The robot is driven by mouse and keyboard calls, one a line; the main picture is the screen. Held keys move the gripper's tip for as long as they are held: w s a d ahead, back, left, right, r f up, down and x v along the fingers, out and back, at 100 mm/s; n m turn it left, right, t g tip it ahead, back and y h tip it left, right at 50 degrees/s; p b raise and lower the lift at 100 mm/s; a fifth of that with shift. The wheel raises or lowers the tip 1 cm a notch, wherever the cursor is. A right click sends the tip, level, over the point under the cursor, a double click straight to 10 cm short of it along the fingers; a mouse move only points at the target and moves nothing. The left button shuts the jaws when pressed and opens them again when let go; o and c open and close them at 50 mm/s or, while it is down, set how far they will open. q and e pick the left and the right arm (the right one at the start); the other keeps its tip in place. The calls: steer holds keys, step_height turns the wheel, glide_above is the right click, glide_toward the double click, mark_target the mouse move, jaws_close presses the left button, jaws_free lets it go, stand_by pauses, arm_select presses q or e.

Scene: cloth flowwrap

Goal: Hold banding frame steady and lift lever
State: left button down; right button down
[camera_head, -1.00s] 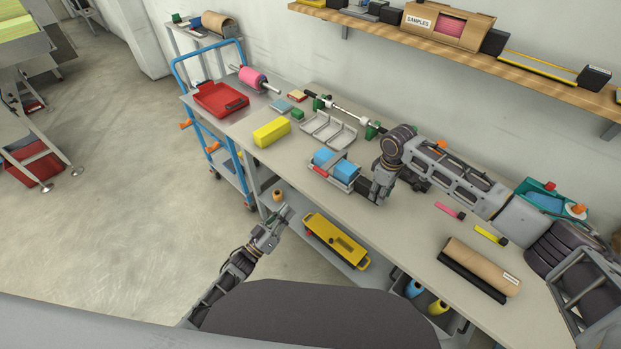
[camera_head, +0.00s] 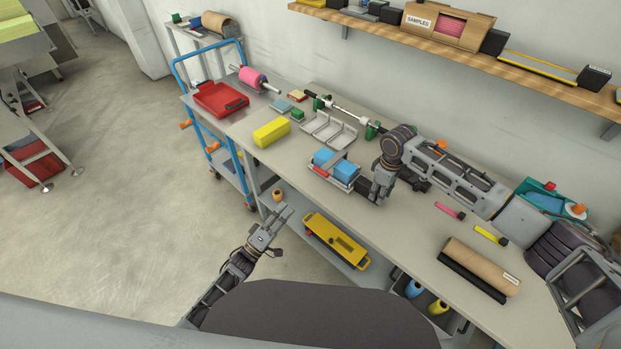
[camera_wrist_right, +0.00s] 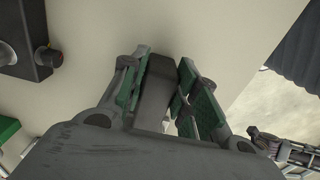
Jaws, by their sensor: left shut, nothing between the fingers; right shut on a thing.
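The banding frame (camera_head: 343,186) is a small grey stand on the bench. It holds blue blocks (camera_head: 345,171) with a grey band across them and a red piece (camera_head: 320,171) at its front left. My right gripper (camera_head: 377,196) is at the frame's right end. In the right wrist view it is shut on a dark grey bar-like part (camera_wrist_right: 155,91); I cannot tell whether this is the lever or the frame's body. My left gripper (camera_head: 284,213) is shut and empty, in the air before the bench's front edge, apart from the frame.
A yellow block (camera_head: 271,132), grey trays (camera_head: 329,131) and a roller rod with green holders (camera_head: 349,117) lie behind and left of the frame. A cardboard roll (camera_head: 482,266) lies front right. A yellow case (camera_head: 336,241) sits on the shelf below.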

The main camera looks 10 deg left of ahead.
arm_select(q)
steer(key=shift+n, duration=2)
steer(key=shift+d+r, duration=0.1)
steer(key=shift+x, duration=6.95)
